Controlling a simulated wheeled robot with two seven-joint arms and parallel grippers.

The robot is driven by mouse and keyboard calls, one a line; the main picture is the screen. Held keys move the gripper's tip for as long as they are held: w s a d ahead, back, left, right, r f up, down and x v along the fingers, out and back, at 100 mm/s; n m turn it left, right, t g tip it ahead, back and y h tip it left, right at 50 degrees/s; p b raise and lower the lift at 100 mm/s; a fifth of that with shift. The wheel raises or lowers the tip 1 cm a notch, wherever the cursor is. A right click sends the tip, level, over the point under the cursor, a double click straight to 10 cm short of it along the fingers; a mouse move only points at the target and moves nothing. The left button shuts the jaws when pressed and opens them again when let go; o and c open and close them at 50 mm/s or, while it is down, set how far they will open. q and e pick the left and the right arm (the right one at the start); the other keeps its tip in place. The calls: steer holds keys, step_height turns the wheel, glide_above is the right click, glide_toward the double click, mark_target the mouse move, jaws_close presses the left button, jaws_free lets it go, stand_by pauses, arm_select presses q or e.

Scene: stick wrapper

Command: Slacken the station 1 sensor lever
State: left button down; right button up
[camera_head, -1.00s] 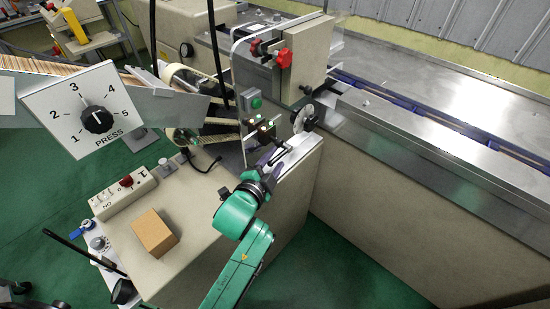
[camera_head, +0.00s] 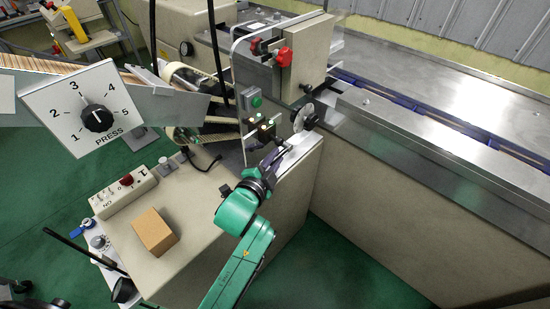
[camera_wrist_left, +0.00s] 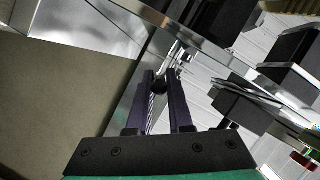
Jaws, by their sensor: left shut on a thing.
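My left gripper (camera_head: 277,156), on the green arm, reaches up to the small sensor assembly (camera_head: 262,131) at the front face of the machine. No station 1 label is legible. My right gripper is not in view.
A press dial (camera_head: 97,118) stands at left. A brown box (camera_head: 154,232) sits on the beige cabinet (camera_head: 195,262).

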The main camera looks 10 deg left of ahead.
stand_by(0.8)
arm_select(q)
steer(key=shift+f+b, duration=0.25)
steer(key=shift+b, duration=0.05)
step_height(320, 180, down, 2)
steer(key=t+b, duration=0.1)
steer(key=b, duration=0.4)
steer(key=n+t+h+b, duration=0.1)
steer(key=t+b, duration=0.1)
steer(key=b, duration=0.3)
steer(key=shift+w+d+f+t, duration=0.1)
steer(key=shift+w+t, duration=0.05)
steer(key=shift+t, duration=0.15)
steer(key=shift+b, duration=0.3)
steer(key=shift+r, duration=0.3)
steer(key=c, duration=0.8)
jaws_free()
steer(key=shift+c, duration=0.2)
